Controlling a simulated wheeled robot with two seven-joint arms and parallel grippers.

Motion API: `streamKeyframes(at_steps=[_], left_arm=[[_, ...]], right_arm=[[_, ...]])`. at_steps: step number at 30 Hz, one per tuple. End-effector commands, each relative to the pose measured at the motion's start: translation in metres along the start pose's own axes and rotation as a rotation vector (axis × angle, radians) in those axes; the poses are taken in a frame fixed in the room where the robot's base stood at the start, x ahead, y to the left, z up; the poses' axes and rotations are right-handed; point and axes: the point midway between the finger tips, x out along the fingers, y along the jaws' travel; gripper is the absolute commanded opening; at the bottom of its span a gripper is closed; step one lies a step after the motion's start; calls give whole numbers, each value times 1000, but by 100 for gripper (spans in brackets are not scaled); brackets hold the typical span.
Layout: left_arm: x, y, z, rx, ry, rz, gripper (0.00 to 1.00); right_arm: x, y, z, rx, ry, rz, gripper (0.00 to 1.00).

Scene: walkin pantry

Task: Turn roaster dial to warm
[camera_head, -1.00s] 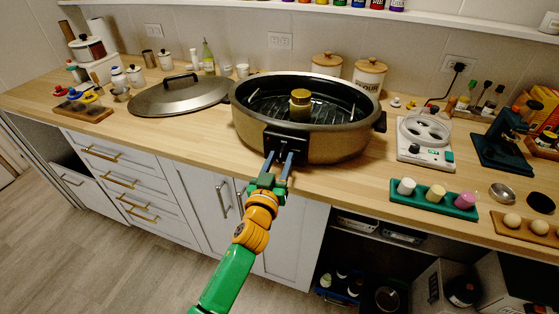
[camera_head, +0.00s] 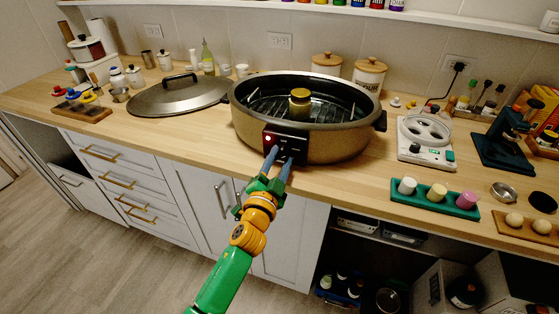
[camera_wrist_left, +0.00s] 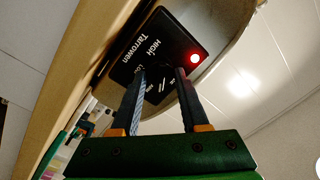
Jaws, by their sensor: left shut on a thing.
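The roaster (camera_head: 335,145) is a bronze oval pan with a black inside, standing lidless on the counter. Its black control panel (camera_head: 287,139) faces me with a lit red light (camera_head: 268,138). The wrist view shows the panel (camera_wrist_left: 150,52) with white lettering, "High" and "Tarrowen", and the red light (camera_wrist_left: 194,58). My left gripper (camera_head: 279,154) is at the panel, with both fingers on the dial (camera_wrist_left: 158,90). The fingers hide most of the dial, so I cannot read its setting. My right gripper is not in view.
A jar with a gold lid (camera_head: 300,100) stands inside the roaster. The roaster lid (camera_head: 180,95) lies on the counter to the left. A white appliance (camera_head: 425,142) and a green tray of cups (camera_head: 436,196) are on the right. The counter front beside the roaster is clear.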

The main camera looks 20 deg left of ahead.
Motion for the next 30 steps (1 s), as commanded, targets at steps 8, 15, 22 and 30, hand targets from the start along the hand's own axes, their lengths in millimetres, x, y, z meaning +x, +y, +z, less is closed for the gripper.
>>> streamKeyframes(at_steps=[8,15,22,30], left_arm=[[0,1,2,167,8,4,0],[0,1,2,239,12,5,0],[0,1,2,262,14,5,0],[0,1,2,263,14,5,0]], right_arm=[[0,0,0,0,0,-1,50],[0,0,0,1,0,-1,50],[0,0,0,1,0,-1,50],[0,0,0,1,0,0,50]])
